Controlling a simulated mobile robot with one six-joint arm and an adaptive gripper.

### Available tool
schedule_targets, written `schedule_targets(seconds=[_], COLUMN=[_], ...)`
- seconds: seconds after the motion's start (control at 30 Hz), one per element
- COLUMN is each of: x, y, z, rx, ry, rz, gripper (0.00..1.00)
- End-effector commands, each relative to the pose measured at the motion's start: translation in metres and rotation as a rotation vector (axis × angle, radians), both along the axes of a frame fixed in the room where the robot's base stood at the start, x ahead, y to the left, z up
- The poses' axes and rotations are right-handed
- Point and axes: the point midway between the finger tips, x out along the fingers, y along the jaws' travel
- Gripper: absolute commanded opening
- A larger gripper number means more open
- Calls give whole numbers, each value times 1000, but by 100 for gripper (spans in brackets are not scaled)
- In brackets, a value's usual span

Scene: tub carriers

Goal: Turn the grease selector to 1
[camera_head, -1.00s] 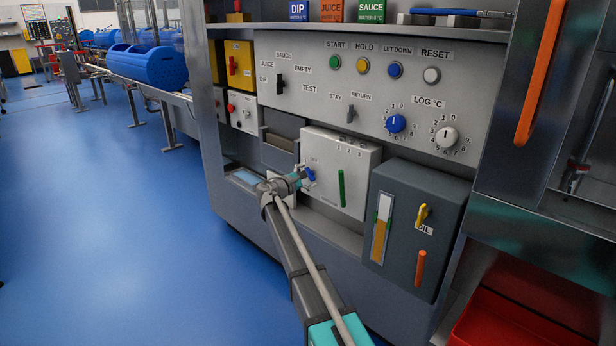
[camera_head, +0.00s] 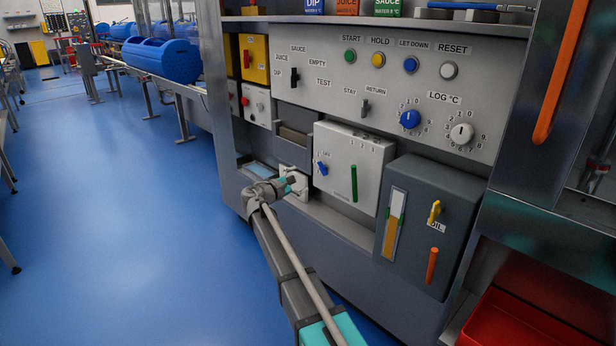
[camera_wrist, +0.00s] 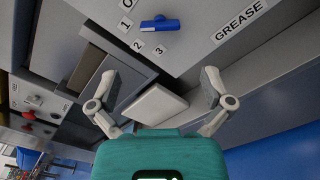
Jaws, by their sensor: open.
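The grease selector (camera_wrist: 160,24) is a small blue bar knob beside the printed word GREASE in the wrist view. Labels 1, 2 and 3 run around its left and lower side. The bar lies roughly level there, its left end facing the 1; which end is the pointer I cannot tell. In the head view, the blue knob (camera_head: 322,169) sits on the left of a white box (camera_head: 347,150), tilted. My gripper (camera_head: 293,184) is left of and a little below it, apart from it. In the wrist view my gripper (camera_wrist: 160,85) is open and empty, below the knob.
A green handle (camera_head: 354,183) stands on the same white box. A dark oil box (camera_head: 420,260) with yellow and orange handles juts out to the right. A grey recess (camera_head: 293,150) is left of the white box. Blue floor (camera_head: 150,260) is clear at left.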

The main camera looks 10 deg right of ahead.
Motion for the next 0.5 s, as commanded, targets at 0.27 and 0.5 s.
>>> schedule_targets(seconds=[0.27, 0.5], x=[-10, -10], y=[14, 14], z=[0, 0], rx=[0, 0], ry=[0, 0], rz=[0, 0], gripper=[100, 100])
